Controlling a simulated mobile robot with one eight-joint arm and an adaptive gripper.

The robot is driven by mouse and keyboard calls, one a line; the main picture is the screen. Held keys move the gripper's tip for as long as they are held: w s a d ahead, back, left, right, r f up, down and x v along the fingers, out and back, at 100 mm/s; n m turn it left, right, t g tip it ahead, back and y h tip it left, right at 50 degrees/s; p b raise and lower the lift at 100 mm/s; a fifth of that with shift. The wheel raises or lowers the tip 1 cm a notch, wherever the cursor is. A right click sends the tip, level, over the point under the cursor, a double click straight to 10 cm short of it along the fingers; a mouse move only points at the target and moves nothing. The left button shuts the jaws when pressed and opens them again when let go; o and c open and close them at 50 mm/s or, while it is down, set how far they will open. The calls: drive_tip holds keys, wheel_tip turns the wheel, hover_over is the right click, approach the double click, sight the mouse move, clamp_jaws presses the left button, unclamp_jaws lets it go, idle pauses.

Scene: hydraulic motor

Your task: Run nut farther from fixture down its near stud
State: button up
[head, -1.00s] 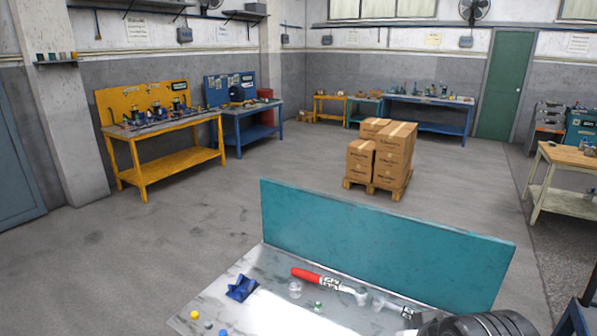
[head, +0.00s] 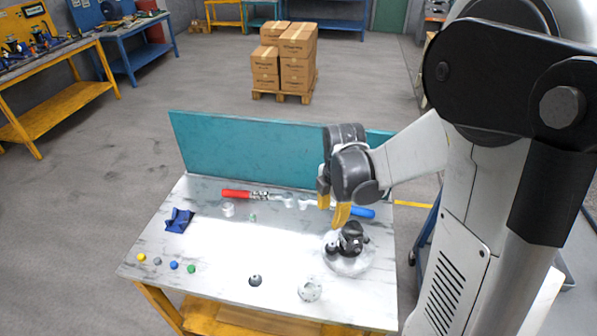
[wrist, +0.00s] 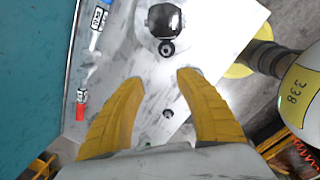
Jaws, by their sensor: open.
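A black rounded motor unit (head: 351,238) stands on a pale round base (head: 350,264) at the right of the bench top. It shows at the top of the wrist view (wrist: 165,18), with a small dark ring-shaped part (wrist: 167,49) beside it. Studs and nuts are too small to tell apart. My gripper (head: 332,207) hangs above and just behind the motor unit. In the wrist view its yellow fingers (wrist: 160,77) are spread apart with nothing between them. A pale round part (head: 309,290) and a small dark part (head: 255,280) lie near the front edge.
A teal panel (head: 240,150) closes the back of the bench (head: 225,250). A red-handled tool (head: 240,194), a blue-handled tool (head: 360,212), a clear cup (head: 228,209) and a blue cloth (head: 179,220) lie on it. Several small coloured balls (head: 174,265) sit front left.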

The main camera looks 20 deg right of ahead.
sight(332, 244)
drive_tip(key=f+n+b, duration=0.1)
drive_tip(key=f+b, duration=0.1)
drive_tip(key=f, duration=0.2)
drive_tip(key=d+f+n+b, duration=0.1)
drive_tip(key=f+n+b, duration=0.1)
drive_tip(key=f, duration=0.3)
drive_tip(key=d+f+n+g+b, duration=0.1)
drive_tip(key=f+b, duration=0.1)
drive_tip(key=f, duration=0.2)
drive_tip(key=shift+f, duration=0.25)
idle(0.5)
clamp_jaws()
drive_tip(key=c, duration=0.8)
unclamp_jaws()
drive_tip(key=o, duration=0.8)
